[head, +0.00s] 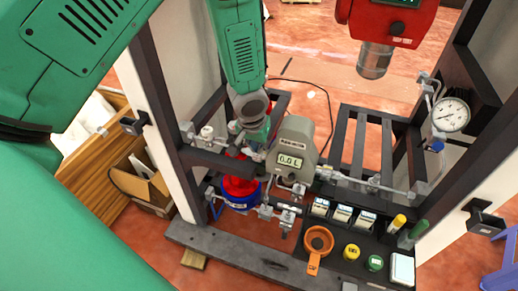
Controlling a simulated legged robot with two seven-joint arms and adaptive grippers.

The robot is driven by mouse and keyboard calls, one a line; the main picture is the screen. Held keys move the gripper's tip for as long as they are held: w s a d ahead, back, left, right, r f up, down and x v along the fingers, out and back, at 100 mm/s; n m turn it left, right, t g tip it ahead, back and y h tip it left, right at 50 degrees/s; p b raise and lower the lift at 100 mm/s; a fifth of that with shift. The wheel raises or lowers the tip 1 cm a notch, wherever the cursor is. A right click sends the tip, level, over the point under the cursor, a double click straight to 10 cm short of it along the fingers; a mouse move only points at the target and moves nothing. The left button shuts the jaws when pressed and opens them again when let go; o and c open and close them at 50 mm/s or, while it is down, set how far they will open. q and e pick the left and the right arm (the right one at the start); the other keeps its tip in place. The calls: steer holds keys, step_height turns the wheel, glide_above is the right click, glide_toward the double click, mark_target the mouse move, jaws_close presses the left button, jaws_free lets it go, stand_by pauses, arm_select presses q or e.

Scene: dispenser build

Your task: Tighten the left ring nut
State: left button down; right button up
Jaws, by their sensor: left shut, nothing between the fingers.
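The grey flow meter (291,148) with a "0.0 L" display stands in the middle of the dark frame. My left gripper (256,149) points down just left of the meter, at the pipe line. It is shut with nothing seen between its fingers. The left ring nut cannot be made out clearly; the gripper and the meter's side crowd that spot. I cannot tell whether the fingers touch the pipe or a nut. My right gripper is not in view.
A red and blue container (241,190) stands below the gripper. An orange ring tool (318,241) lies on the dark front panel. A pressure gauge (450,115) is at right. A red device (391,20) is at the top right. A cardboard box (139,184) stands left.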

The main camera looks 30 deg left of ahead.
arm_select(q)
steer(key=shift+r, duration=0.35)
steer(key=shift+w, duration=0.15)
steer(key=shift+w+a+p, duration=0.2)
steer(key=shift+w+p, duration=0.4)
steer(key=shift+w, duration=0.1)
steer(key=shift+f, duration=0.45)
steer(key=shift+s, duration=0.2)
stand_by(0.3)
steer(key=shift+s+d+f+p, duration=0.1)
steer(key=shift+s+f+p, duration=0.05)
steer(key=shift+s+p, duration=0.15)
steer(key=shift+s+d+f+p, duration=0.1)
steer(key=shift+s+p, duration=0.05)
steer(key=shift+s, duration=0.25)
stand_by(1.8)
steer(key=shift+r, duration=0.2)
